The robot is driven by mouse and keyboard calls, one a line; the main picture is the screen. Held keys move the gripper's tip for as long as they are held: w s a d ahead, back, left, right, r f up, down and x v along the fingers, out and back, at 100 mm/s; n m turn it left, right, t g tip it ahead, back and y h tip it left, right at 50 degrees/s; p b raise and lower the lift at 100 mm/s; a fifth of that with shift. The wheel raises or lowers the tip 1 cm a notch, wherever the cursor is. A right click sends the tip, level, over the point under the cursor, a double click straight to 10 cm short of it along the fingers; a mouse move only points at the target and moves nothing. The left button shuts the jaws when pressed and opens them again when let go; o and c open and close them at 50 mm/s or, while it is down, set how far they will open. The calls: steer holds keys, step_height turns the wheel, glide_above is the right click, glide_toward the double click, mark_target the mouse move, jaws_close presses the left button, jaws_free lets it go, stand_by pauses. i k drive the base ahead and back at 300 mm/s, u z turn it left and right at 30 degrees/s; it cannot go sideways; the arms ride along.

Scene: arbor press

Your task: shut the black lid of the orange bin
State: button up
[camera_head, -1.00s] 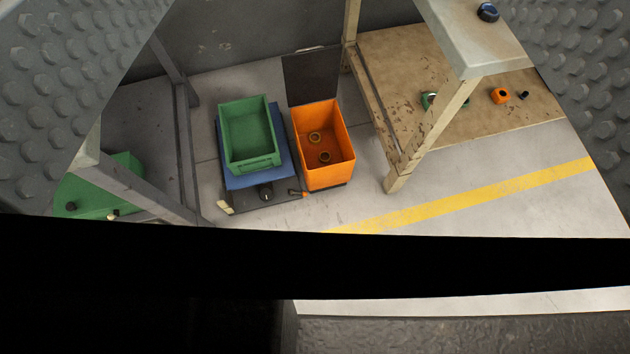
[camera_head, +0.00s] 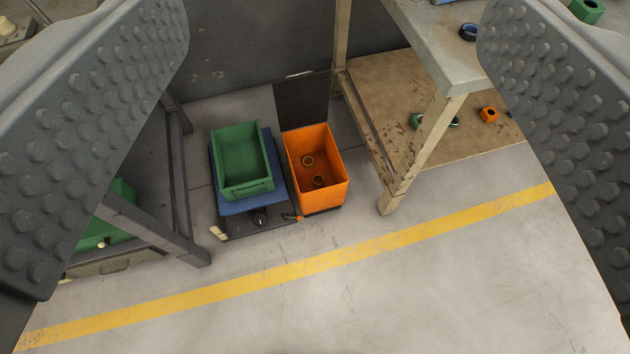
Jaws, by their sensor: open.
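The orange bin (camera_head: 328,196) stands on the floor in the middle of the view, with its top open. Two ring-shaped parts lie on its bottom. Its black lid (camera_head: 302,103) stands upright at the bin's far edge, in front of the dark wall, with a light handle strip along its top edge. My gripper (camera_head: 335,130) shows as two grey studded fingers, at the far left and far right of the view. They are wide apart with nothing between them, and appear high above and nearer than the bin.
A green crate (camera_head: 243,188) sits on a blue platform (camera_head: 247,204) close left of the bin. A wooden bench (camera_head: 410,100) with a light post stands to the right. A grey frame (camera_head: 150,225) is at left. The floor (camera_head: 400,285) in front, crossed by a yellow line (camera_head: 300,268), is clear.

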mark_target(301, 100)
steer(key=z, duration=0.1)
steer(key=k, duration=0.4)
steer(key=u, duration=0.5)
steer(key=i, duration=1.5)
steer(key=z, duration=0.4)
